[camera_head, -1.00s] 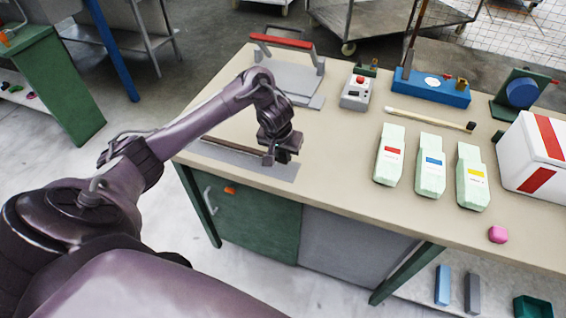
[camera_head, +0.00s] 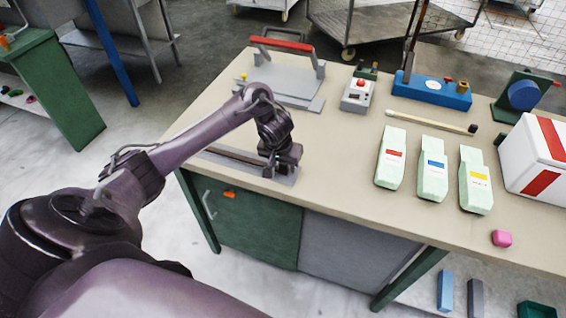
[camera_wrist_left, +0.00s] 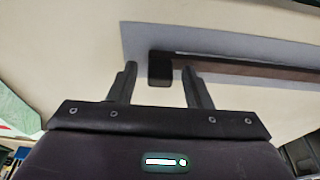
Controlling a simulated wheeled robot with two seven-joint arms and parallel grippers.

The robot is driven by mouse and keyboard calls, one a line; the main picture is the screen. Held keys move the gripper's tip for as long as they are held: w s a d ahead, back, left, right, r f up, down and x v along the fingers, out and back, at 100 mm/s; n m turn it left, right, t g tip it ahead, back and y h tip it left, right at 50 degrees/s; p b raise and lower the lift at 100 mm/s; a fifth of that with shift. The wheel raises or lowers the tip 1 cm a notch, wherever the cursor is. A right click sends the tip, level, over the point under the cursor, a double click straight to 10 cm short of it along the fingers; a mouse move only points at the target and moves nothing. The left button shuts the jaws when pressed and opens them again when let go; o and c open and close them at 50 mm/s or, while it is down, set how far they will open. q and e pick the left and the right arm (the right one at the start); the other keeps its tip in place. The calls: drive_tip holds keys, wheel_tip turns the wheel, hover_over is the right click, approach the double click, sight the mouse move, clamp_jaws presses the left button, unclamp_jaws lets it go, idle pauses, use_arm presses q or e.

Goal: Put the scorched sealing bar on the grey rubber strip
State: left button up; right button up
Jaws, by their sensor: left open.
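The scorched sealing bar (camera_head: 236,155) is a long, thin, dark brown bar. It lies along the grey rubber strip (camera_head: 289,180) near the table's front left edge. In the left wrist view the bar (camera_wrist_left: 255,67) runs off to the right over the grey strip (camera_wrist_left: 140,38), and its dark end block shows between my fingertips. My left gripper (camera_head: 283,168) is over the right end of the bar; its open fingers show in the left wrist view (camera_wrist_left: 160,75), with gaps beside the end block. I cannot tell whether the bar rests fully flat. My right gripper is out of view.
A grey press with a red handle (camera_head: 283,44) stands behind the strip. The table's front middle is clear.

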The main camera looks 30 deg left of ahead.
use_arm(q)
drive_tip(key=shift+r, duration=0.2)
drive_tip(key=p+v, duration=0.7)
drive_tip(key=v, duration=0.5)
